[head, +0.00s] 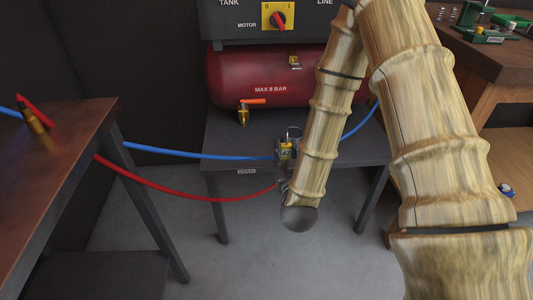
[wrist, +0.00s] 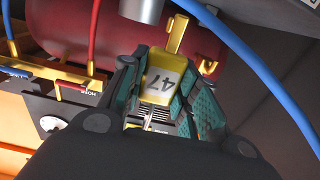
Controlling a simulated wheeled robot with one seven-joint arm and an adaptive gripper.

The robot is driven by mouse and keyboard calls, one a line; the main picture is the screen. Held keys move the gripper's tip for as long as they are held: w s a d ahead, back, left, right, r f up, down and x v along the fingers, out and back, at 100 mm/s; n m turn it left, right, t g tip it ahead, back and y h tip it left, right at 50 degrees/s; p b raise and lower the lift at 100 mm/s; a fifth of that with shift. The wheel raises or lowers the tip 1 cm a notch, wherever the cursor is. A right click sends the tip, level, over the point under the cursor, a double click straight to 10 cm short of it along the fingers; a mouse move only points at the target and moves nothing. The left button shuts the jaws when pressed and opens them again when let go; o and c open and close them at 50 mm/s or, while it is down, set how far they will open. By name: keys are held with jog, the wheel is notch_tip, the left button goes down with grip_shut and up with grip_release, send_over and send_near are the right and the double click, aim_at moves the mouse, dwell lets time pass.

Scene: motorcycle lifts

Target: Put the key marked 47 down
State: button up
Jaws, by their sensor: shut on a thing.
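In the head view the key's yellow part (head: 287,151) shows small between the fingers of my gripper (head: 287,146). My gripper is in front of the grey stand under the red tank, partly hidden by my arm. I cannot tell whether the key touches anything.
The red tank (head: 270,75) stands on a grey table (head: 235,135), below a panel with a motor switch (head: 279,17). Blue (head: 190,154) and red (head: 170,190) hoses run across from the brown-topped table (head: 60,150) at left. A wooden workbench (head: 490,55) stands at right.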

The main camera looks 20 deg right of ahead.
jog(key=w+a+b, duration=0.1)
jog(key=w, duration=0.4)
jog(key=w+a+f+b, duration=0.1)
jog(key=w, duration=0.4)
jog(key=w+a+b, duration=0.1)
jog(key=w, duration=0.4)
jog(key=shift+w+f, duration=0.25)
jog(key=shift+f+b, duration=0.9)
jog(key=shift+f, duration=0.85)
jog(key=shift+f, duration=0.1)
jog(key=o, duration=0.9)
jog(key=shift+c, duration=0.2)
jog(key=shift+s, duration=0.1)
jog(key=p+v, duration=0.3)
jog(key=v, duration=0.8)
jog(key=shift+s+a, duration=0.2)
jog(key=shift+s, duration=0.15)
